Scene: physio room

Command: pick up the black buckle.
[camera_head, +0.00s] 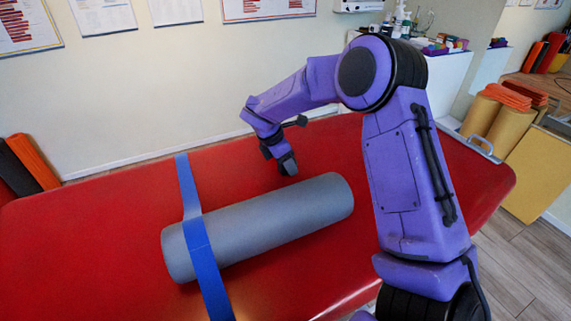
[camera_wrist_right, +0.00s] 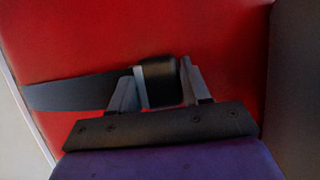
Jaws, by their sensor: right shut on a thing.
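The black buckle (camera_wrist_right: 160,82) is between the two fingers of my right gripper (camera_wrist_right: 158,90) in the right wrist view. The fingers are shut on it, one on each side. A dark strap-like piece (camera_wrist_right: 75,93) extends to the left from the gripper. In the head view my right gripper (camera_head: 288,166) points down over the red table, just behind the grey roller; the buckle cannot be made out there. Whether the buckle touches the table is unclear. My left gripper is not in view.
The grey foam roller (camera_head: 275,222) lies on the red treatment table (camera_head: 90,245), with a blue strap (camera_head: 190,190) across its left end. The wall is behind the table. Rolled tan mats (camera_head: 497,122) stand at right. The table's left part is clear.

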